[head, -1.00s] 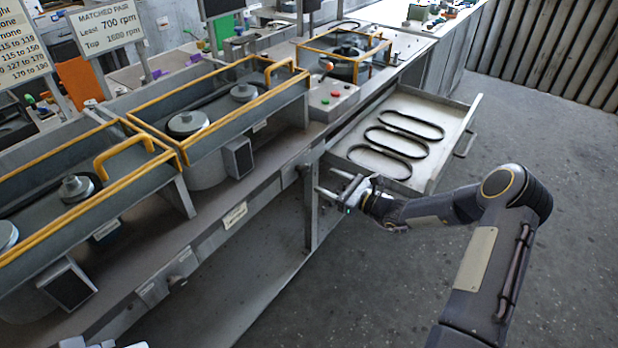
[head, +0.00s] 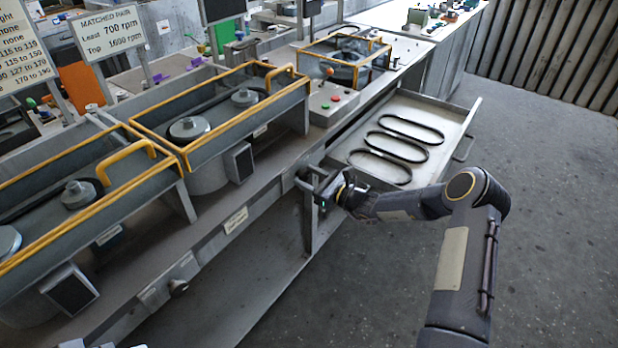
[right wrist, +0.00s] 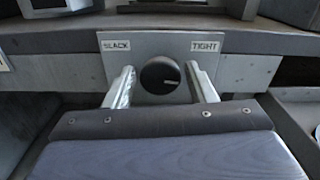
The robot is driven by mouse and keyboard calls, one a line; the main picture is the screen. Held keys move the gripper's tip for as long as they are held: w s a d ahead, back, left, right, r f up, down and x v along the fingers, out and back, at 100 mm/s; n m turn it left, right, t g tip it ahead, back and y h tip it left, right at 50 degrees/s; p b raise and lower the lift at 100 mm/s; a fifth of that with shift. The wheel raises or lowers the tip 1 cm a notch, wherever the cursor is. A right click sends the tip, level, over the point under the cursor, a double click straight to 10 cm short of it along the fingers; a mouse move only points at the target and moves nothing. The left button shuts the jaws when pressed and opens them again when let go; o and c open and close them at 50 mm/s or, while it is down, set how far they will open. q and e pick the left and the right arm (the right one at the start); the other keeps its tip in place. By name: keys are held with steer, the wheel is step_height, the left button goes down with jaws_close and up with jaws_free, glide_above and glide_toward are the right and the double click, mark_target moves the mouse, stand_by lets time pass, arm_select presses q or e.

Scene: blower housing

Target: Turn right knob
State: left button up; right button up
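The right knob (right wrist: 160,75) is round and black, with a pale mark toward its lower right. It sits on a grey plate (right wrist: 143,47) labelled SLACK at left and TIGHT at right. My right gripper (head: 313,186) is at the bench front beside the open drawer. In the right wrist view its open fingers (right wrist: 160,70) stand either side of the knob, with a narrow gap on each side. Contact does not show. In the head view the gripper largely covers that knob. Pale parts at the lower left edge may be my left gripper, mostly cut off.
An open drawer (head: 464,135) with several black belts sits right of my right gripper. Another knob (head: 178,287) is on the bench front at left. A bench leg (head: 309,225) stands below the gripper. The floor (head: 560,240) at right is clear.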

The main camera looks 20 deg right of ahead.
steer(key=c, duration=0.7)
steer(key=shift+f+n+b, duration=0.15)
steer(key=shift+n+b, duration=0.45)
steer(key=shift+b, duration=0.4)
steer(key=n+b, duration=0.2)
steer(key=b, duration=0.2)
steer(key=n+b, duration=0.3)
steer(key=b, duration=0.2)
steer(key=f+n+b, duration=0.1)
steer(key=n+b, duration=0.1)
steer(key=b, duration=0.3)
steer(key=shift+s+a+n, duration=0.1)
steer(key=shift+n, duration=0.2)
steer(key=n+b, duration=0.9)
steer(key=b, duration=0.9)
steer(key=shift+r, duration=0.15)
steer(key=shift+r+n+b, duration=0.2)
steer(key=shift+n+b, duration=0.7)
steer(key=shift+b, duration=0.1)
steer(key=o, duration=1)
steer(key=shift+r, duration=0.1)
